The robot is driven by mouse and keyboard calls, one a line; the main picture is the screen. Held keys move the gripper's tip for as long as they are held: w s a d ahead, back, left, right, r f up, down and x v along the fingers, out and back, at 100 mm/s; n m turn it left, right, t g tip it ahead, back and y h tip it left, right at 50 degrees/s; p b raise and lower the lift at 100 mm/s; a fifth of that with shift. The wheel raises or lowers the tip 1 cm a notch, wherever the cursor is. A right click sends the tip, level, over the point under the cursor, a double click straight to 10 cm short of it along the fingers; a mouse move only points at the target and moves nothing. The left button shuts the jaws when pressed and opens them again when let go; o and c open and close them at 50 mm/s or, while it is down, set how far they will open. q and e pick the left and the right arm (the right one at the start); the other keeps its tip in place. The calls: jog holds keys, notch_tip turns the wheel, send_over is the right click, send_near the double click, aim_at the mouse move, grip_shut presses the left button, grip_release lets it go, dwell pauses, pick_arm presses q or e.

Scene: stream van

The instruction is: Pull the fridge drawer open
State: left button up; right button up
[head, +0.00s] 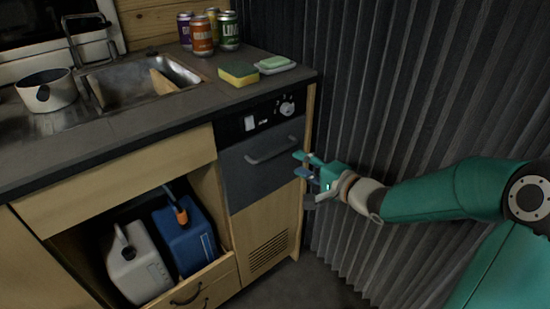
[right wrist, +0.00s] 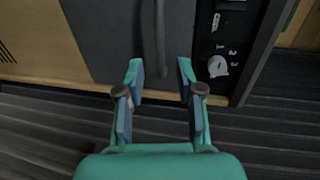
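The fridge drawer (head: 262,182) has a dark grey front under a black control panel (head: 262,120) with a knob, and it looks closed. Its bar handle (head: 272,150) runs across the upper part of the front. My right gripper (head: 302,167) is just right of the handle's right end and in front of the unit. In the right wrist view my right gripper (right wrist: 160,70) is open and empty. The handle (right wrist: 159,38) lies ahead of the gap between the fingertips, apart from them. The drawer front (right wrist: 110,35) also shows there. My left gripper is not in view.
A grey pleated curtain (head: 375,110) stands close on the right. The worktop (head: 130,122) holds a sink (head: 125,88), a pot (head: 47,92), several cans and a sponge (head: 238,73). Below left, an open compartment holds a white jug (head: 138,262) and a blue jug (head: 183,238).

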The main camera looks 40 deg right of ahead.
aim_at(277, 153)
jog(key=b+x, duration=0.2)
jog(key=x, duration=0.8)
jog(key=shift+f, duration=0.1)
grip_shut()
